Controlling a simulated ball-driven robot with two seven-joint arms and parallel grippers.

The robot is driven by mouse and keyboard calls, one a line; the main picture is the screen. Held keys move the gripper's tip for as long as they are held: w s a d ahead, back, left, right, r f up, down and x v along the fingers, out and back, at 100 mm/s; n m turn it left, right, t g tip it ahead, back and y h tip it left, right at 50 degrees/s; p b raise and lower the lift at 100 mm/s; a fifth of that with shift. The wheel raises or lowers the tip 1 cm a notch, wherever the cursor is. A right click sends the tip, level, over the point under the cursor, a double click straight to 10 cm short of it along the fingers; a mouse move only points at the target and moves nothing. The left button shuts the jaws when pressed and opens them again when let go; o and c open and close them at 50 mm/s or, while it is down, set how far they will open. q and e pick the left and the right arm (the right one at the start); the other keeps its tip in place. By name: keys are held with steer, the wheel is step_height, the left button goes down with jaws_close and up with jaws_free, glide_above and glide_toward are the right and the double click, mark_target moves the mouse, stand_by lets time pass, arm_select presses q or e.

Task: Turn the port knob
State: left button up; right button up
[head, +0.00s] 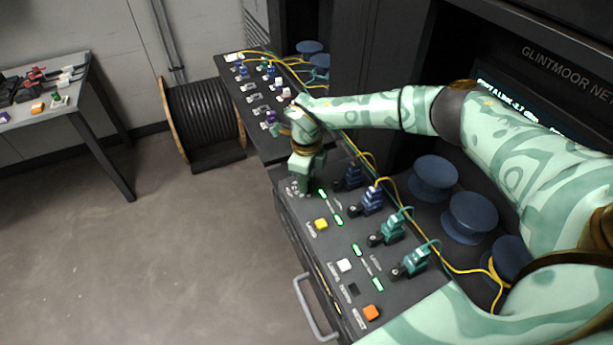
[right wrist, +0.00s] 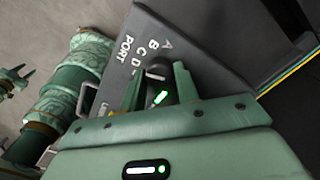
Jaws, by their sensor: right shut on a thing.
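The port knob (right wrist: 158,70) is a small dark knob on the grey console panel, by the white lettering PORT and A, B, C, D in the right wrist view. My right gripper (right wrist: 157,82) has its two green fingers on either side of the knob and is shut on it. In the head view my right gripper (head: 301,186) points down at the far left corner of the console panel, hiding the knob and much of its lettering.
Beside the knob are green lights (head: 338,219), a yellow button (head: 321,224), a white button (head: 344,265) and an orange button (head: 371,312). A cable drum (head: 203,112) and side table (head: 60,108) stand left.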

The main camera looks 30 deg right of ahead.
steer(key=shift+w, duration=0.1)
steer(key=o, duration=1)
step_height(320, 180, up, 16)
steer(key=p, duration=1.4)
steer(key=shift+r, duration=0.2)
